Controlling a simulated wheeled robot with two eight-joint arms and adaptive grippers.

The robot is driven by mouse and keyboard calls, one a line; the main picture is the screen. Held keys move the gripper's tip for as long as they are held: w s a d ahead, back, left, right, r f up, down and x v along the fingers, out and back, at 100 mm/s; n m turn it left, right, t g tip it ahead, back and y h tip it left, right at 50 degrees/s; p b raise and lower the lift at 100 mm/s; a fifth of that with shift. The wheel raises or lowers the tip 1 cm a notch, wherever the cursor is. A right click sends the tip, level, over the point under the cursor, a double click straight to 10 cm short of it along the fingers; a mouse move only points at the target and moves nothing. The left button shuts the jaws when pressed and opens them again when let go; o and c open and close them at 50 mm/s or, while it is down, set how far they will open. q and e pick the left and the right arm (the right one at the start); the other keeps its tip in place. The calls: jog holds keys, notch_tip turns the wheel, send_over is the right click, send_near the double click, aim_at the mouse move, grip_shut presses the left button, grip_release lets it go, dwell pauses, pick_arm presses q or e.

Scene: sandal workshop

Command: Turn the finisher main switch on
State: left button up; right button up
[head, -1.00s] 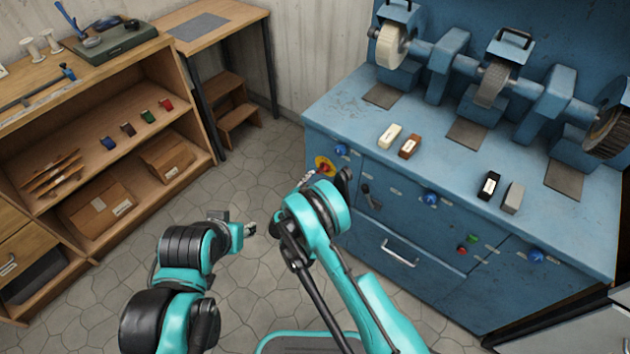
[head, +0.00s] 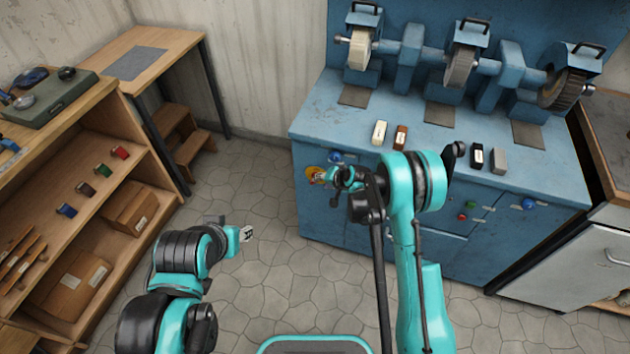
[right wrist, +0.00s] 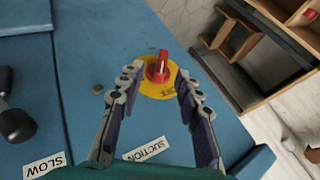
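The main switch is a red knob (right wrist: 158,68) on a round yellow plate (right wrist: 150,90) on the blue finisher's front. In the head view the switch (head: 313,175) shows at the front's upper left, partly behind my right gripper (head: 342,181). In the right wrist view my right gripper (right wrist: 158,76) is open, its fingers apart on either side of the red knob. I cannot tell whether they touch it. The plate's lettering is too small to read. My left gripper (head: 244,233) hangs over the floor, left of the finisher; its opening is unclear.
The blue finisher (head: 310,125) carries several wheels and blocks on top. A blue knob (head: 337,157) sits close to the switch. In the right wrist view, SUCTION (right wrist: 146,149) and SLOW (right wrist: 44,165) labels and a black lever (right wrist: 14,118) show. A wooden shelf (head: 150,180) stands left; floor between is clear.

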jog(key=shift+m, duration=0.4)
jog(key=b+x, duration=0.3)
jog(key=x, duration=0.4)
jog(key=shift+w+a+f, duration=0.1)
jog(key=shift+w+a, duration=0.15)
grip_shut()
